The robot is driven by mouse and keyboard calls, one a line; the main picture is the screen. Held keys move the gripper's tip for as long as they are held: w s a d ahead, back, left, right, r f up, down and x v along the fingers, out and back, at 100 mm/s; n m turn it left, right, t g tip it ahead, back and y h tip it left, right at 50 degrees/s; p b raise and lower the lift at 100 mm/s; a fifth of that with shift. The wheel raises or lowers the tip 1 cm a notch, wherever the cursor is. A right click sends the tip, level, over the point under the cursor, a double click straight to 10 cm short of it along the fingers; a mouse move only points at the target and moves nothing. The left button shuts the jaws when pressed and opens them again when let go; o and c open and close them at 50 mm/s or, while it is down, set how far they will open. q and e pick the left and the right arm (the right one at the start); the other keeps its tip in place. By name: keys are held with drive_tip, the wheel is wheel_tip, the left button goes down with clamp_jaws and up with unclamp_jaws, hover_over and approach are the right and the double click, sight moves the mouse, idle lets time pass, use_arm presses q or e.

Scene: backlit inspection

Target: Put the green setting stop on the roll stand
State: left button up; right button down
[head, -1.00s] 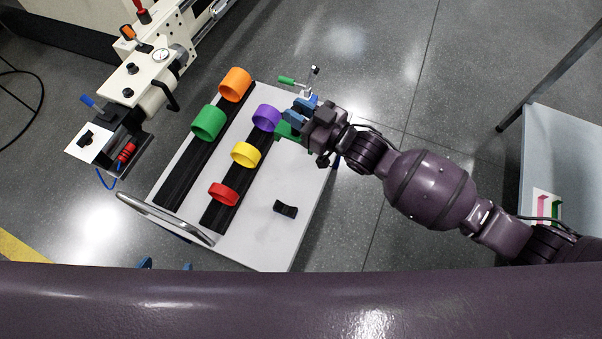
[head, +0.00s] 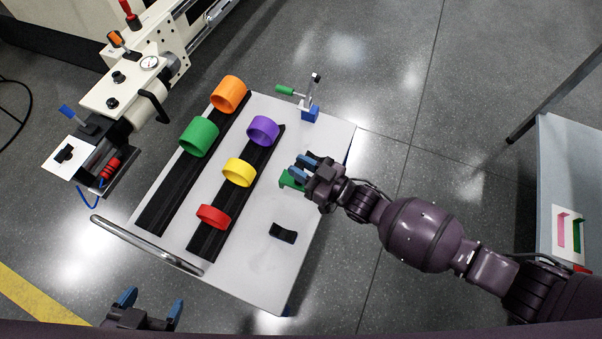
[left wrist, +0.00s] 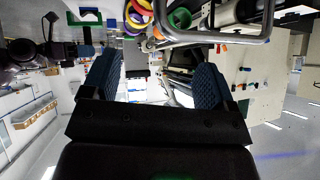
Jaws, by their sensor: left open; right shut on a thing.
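The green setting stop (head: 291,179) is an angular green piece, partly hidden by my right gripper (head: 301,170). That gripper is shut on it, above the right side of the white cart top. A small black saddle-shaped block (head: 283,233), perhaps the roll stand, sits on the cart top, nearer to me than the stop and apart from it. In the left wrist view a green bracket shape (left wrist: 71,19) shows at the top left. My left gripper (head: 150,300) is open and empty, off the cart's near left corner; its blue fingers (left wrist: 157,85) stand apart in the wrist view.
Two black rails on the cart (head: 262,283) carry orange (head: 229,94), green (head: 199,136), purple (head: 263,130), yellow (head: 239,172) and red (head: 213,216) rings. A green-handled clamp on a blue block (head: 310,114) stands at the far edge. A cream machine (head: 125,90) borders the left; a side table (head: 560,145) stands right.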

drive_tip(key=shift+f, duration=0.55)
wheel_tip(320, 180, down, 4)
drive_tip(key=shift+f+b, duration=0.1)
drive_tip(key=shift+b, duration=0.85)
drive_tip(key=shift+f, duration=0.15)
drive_tip(key=shift+r, duration=0.25)
drive_tip(key=shift+f, duration=0.15)
drive_tip(key=c, duration=1.4)
unclamp_jaws()
drive_tip(key=shift+f, duration=0.15)
drive_tip(key=o, duration=0.5)
drive_tip(key=shift+c, duration=0.2)
use_arm(q)
drive_tip(key=shift+w+d, duration=0.2)
drive_tip(key=shift+w, duration=0.1)
